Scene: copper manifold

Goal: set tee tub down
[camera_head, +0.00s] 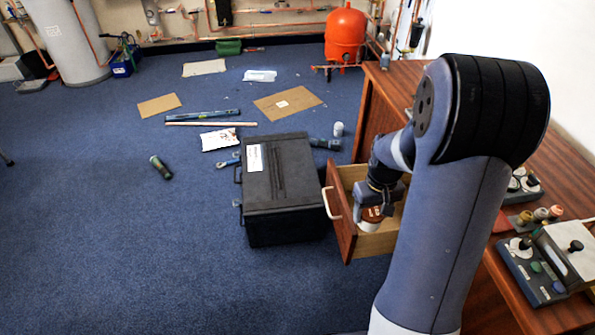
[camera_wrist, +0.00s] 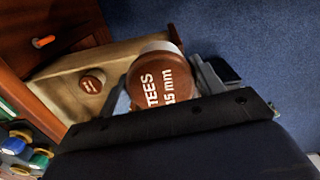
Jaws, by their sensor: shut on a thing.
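The tee tub (camera_wrist: 163,85) is white with a brown lid reading "TEES 15 mm". My gripper (camera_wrist: 166,92) is shut on it, one finger on each side. In the head view, my gripper (camera_head: 380,198) points down at the open wooden drawer (camera_head: 378,244), and the tub (camera_head: 369,219) shows within the drawer's outline. I cannot tell whether the tub touches the drawer floor. The drawer (camera_wrist: 70,66) also shows in the wrist view, with a smaller-looking brown-lidded tub (camera_wrist: 93,82) inside, apart from the held one. My gripper hides the held tub's lower part.
A black toolbox (camera_head: 283,190) stands on the blue carpet just left of the drawer. The wooden bench (camera_head: 500,275) on the right carries test devices and small fittings. Cardboard sheets and tools lie farther back. An orange item (camera_wrist: 43,41) lies on dark wood.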

